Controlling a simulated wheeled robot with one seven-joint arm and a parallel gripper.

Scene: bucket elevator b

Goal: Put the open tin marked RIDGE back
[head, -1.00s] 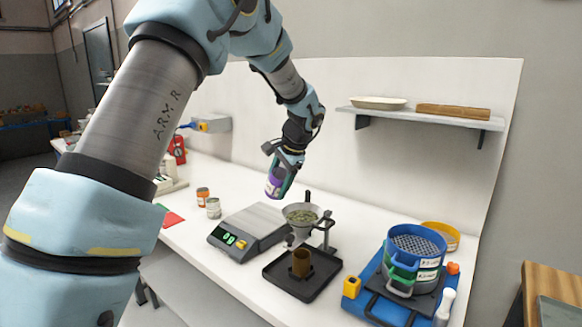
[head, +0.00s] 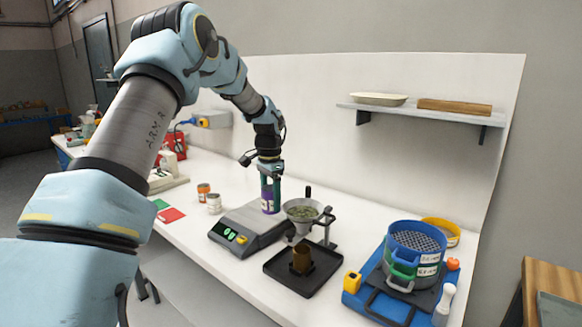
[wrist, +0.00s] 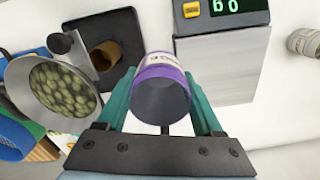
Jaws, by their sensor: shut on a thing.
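My gripper (head: 270,184) is shut on a purple tin (head: 268,203) with a pale label, and holds it about upright behind the scale's right part in the head view. The label is too small to read. The wrist view shows the tin (wrist: 163,72) between the fingers, its mouth open and its inside dark, with no contents visible. The tin is beside the scale plate there. I cannot tell whether its base touches the bench.
A scale (head: 250,226) stands beside a funnel (head: 303,212) holding green pellets. Below the funnel, a brown cup (head: 301,260) stands on a black tray (head: 302,277). Blue sieves (head: 415,250) stand right.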

